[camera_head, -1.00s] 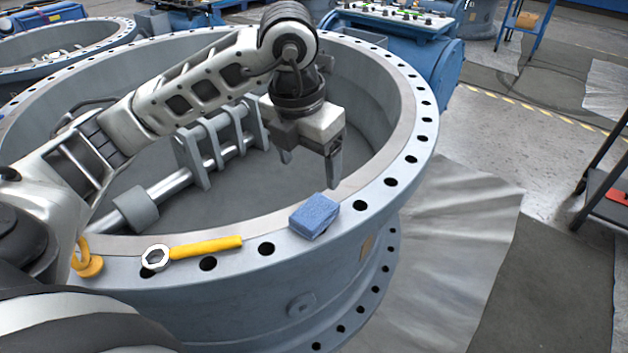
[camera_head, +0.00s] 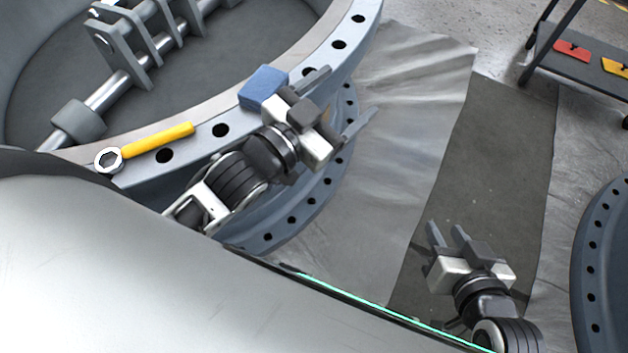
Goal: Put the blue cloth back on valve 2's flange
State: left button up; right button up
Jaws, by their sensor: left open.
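The blue cloth (camera_head: 262,86), a folded block shape, lies on the top face of a large grey valve flange (camera_head: 318,52), beside the bolt holes. No valve number is readable. My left gripper (camera_head: 351,93) is open and empty, to the right of the cloth, with its fingers pointing right past the flange's outer edge. Its body partly overlaps the cloth's lower right corner in the picture, and I cannot tell whether they touch. My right gripper (camera_head: 446,230) is at the lower right, over the dark floor mat, with a gap between its fingers and nothing held.
A yellow-handled wrench (camera_head: 157,140) lies on the same flange, left of the cloth. A grey shaft (camera_head: 115,92) with brackets is inside the valve. A dark cart (camera_head: 590,72) with red and yellow items stands upper right. Another flange (camera_head: 597,270) is at the right edge.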

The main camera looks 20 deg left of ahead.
pick_arm(q)
jog(key=s+f+n+g+y, duration=0.2)
jog(key=s+f+n+g, duration=0.2)
jog(key=f, duration=0.8)
jog(key=s+g, duration=0.2)
jog(key=s, duration=0.2)
jog(key=shift+s+f, duration=0.4)
jog(key=shift+a, duration=0.1)
